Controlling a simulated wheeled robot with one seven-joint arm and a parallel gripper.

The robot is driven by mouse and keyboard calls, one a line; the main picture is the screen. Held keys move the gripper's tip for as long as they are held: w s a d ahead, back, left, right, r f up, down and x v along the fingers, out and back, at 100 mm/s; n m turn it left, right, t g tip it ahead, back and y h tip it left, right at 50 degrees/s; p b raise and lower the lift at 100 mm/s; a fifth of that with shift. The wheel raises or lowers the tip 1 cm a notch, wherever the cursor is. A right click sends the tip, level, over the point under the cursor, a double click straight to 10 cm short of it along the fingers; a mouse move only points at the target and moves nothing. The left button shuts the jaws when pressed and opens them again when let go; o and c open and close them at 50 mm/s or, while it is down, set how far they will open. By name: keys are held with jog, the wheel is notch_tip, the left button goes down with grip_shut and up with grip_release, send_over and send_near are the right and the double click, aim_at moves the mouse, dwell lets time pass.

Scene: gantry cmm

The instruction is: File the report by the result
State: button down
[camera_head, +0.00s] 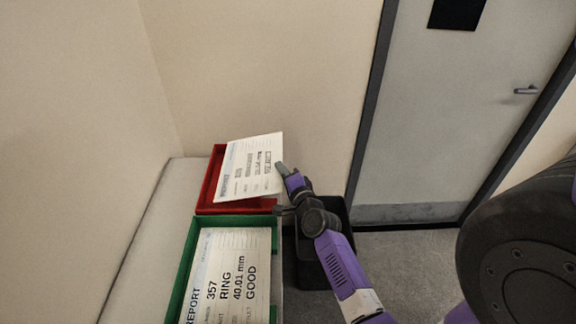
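A white report sheet (252,166) is over the red tray (207,192). It is tilted and sticks out past the tray's right and far edges. Its print is too small to read surely. My gripper (281,168) is at the sheet's right edge and appears shut on it; the fingers are small here. The green tray (186,262) is nearer, in front of the red one. Another report sheet (231,278) lies in it, reading "REPORT", "357", "RING", "40.01 mm" and "GOOD". The green tray's near end is cut off by the picture's bottom edge.
Both trays stand on a light bench (150,240) along the left wall. A black bin (313,265) stands on the floor right of the trays, partly behind my arm. A grey door (450,120) with a handle is at the back right. Floor shows between bin and door.

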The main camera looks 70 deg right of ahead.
jog(key=shift+w+a+f+b, duration=0.25)
jog(key=shift+w+f, duration=0.3)
jog(key=shift+f, duration=0.35)
jog(key=shift+w+a+f+b, duration=0.2)
jog(key=shift+w+f+b, duration=0.25)
jog(key=shift+f, duration=0.4)
jog(key=shift+w+a+f+b, duration=0.25)
jog(key=shift+w+f, duration=0.35)
jog(key=shift+f, duration=0.3)
jog(key=c, duration=1.7)
grip_release()
jog(key=o, duration=0.6)
jog(key=shift+c, duration=0.2)
jog(key=shift+v, duration=3.85)
